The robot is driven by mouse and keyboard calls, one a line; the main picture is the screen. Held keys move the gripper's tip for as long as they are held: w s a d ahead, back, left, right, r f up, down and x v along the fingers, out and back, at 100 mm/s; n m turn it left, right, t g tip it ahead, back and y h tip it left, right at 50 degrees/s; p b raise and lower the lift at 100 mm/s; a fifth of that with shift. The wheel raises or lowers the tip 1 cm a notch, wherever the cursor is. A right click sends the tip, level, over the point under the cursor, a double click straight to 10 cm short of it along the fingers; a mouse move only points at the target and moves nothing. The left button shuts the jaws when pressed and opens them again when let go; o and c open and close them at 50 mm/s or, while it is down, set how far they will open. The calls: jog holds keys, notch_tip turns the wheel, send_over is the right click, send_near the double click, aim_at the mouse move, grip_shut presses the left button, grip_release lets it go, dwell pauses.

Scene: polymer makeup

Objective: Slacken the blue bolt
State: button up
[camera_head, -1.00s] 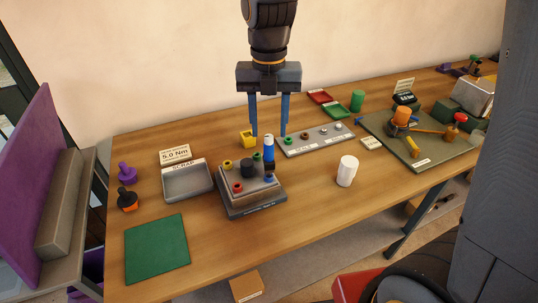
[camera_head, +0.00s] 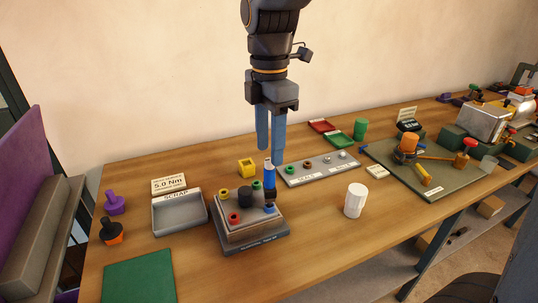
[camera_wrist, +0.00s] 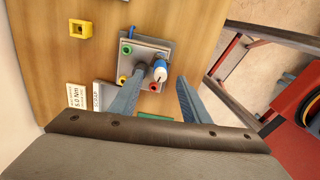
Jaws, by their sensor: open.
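A grey fixture block (camera_head: 252,240) stands on the table with coloured bolts around a dark central knob (camera_head: 245,197). The blue bolt (camera_head: 269,209) sits at its front right corner.
A scrap tray (camera_head: 180,231) and a 5.0 Nm sign (camera_head: 168,183) are to the left. A yellow block (camera_head: 247,167) and a grey parts strip (camera_head: 319,180) lie behind. A white cylinder (camera_head: 356,201) stands to the right.

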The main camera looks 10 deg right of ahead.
aim_at(270, 167)
jog(key=shift+m+b, duration=0.3)
jog(key=shift+m, duration=0.6)
jog(key=shift+s+f, duration=0.1)
jog(key=shift+f, duration=0.05)
jog(key=shift+f+p, duration=0.75)
jog(key=shift+f, duration=3)
grip_shut()
